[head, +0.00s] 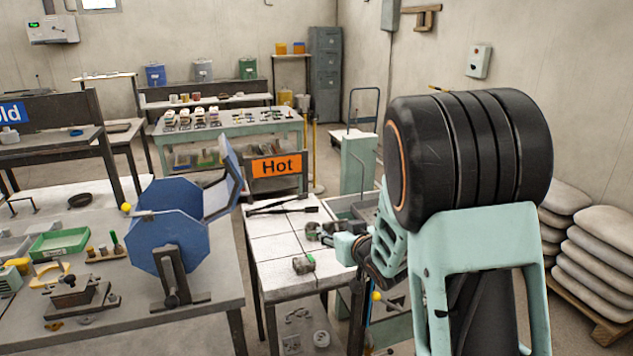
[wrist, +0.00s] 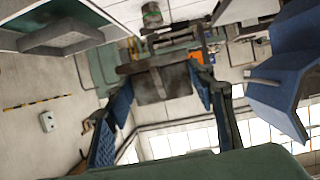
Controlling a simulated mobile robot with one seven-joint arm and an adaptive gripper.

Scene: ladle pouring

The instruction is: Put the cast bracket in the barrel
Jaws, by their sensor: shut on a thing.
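The cast bracket (wrist: 165,88) looks dark grey, with a flat plate and a crosswise flange. In the wrist view my gripper (wrist: 160,82) is shut on it, with a blue-padded finger on each side. The barrel (head: 168,228) is a blue, many-sided drum on a stand on the left table in the head view. Its blue lid (head: 228,172) stands raised on its right side. Part of the blue barrel also shows at the right of the wrist view (wrist: 280,75).
An orange Hot sign (head: 276,166) stands behind. A green tray (head: 60,243) and a small fixture (head: 78,297) lie left of the barrel.

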